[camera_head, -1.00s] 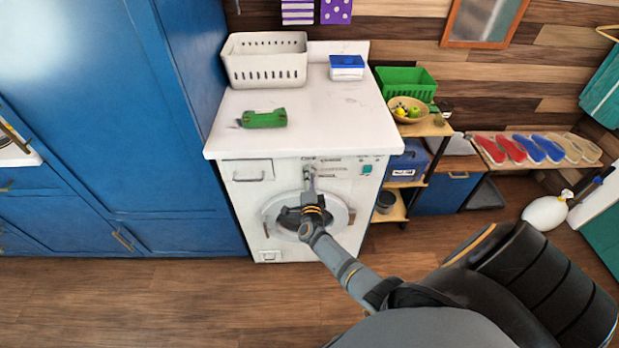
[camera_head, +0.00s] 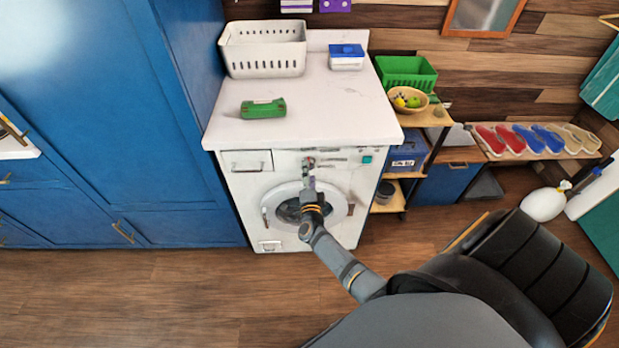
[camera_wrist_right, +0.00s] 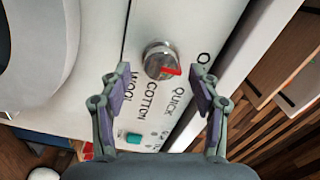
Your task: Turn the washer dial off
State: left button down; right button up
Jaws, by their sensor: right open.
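The white washer (camera_head: 350,180) stands ahead with its round door below the control panel. Its dial (camera_wrist_right: 158,58) is a silver knob with a red pointer, and it also shows on the panel in the head view (camera_head: 308,162). The labels WOOL, COTTON and QUICK and a partly cut-off "O" lie around it. The pointer aims to the lower right, between QUICK and the "O". My right gripper (camera_wrist_right: 160,82) is open, with one finger on each side of the dial in the picture; contact cannot be told. My left gripper is not in view.
A teal button (camera_wrist_right: 133,138) is on the panel. On the washer top are a white basket (camera_head: 264,62), a green object (camera_head: 263,109) and a blue-lidded box (camera_head: 346,62). A blue cabinet (camera_head: 170,130) stands left, a shelf cart (camera_head: 420,119) right.

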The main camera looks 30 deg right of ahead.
jog(key=v, duration=0.9)
jog(key=shift+s+a, duration=0.1)
jog(key=shift+a, duration=0.05)
jog(key=s+a+f+n+g+y, duration=0.2)
jog(key=s+a+f+n+y, duration=0.25)
jog(key=f, duration=0.65)
jog(key=s+a+f+n+g+y, duration=0.1)
jog(key=s+f+n+g+y, duration=0.15)
jog(key=s+f+n, duration=0.65)
jog(key=s+d+f+n+g, duration=0.1)
jog(key=s+f+n+g, duration=0.3)
jog(key=s+f, duration=0.4)
jog(key=s+d+f+n+g+y, duration=0.1)
jog(key=s+f+n+g, duration=0.3)
jog(key=s+f, duration=0.5)
jog(key=s+d+g, duration=0.1)
jog(key=s, duration=0.8)
jog(key=shift+g, duration=0.35)
jog(key=shift+f, duration=0.1)
